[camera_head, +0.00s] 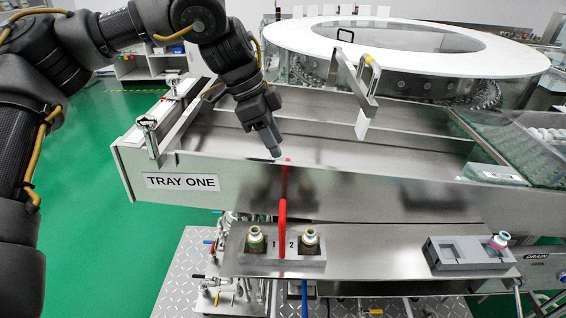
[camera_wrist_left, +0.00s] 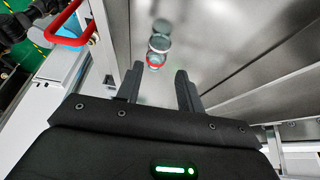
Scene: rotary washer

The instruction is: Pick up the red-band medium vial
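The red-band vial (camera_wrist_left: 154,58) shows in the left wrist view as a small glass piece with a grey top and a red ring. It is inside the metal tray, just beyond the fingertips of my left gripper (camera_wrist_left: 159,72) and between their lines. The two fingers are apart and nothing is between them. In the head view my left gripper (camera_head: 275,150) points down into the front channel of the tray (camera_head: 215,172). Only a small red spot shows by its tip there; the vial is mostly hidden by the tray wall. My right gripper is out of view.
A "TRAY ONE" label marks the tray's front wall. A metal bracket (camera_head: 362,95) rises behind the gripper.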

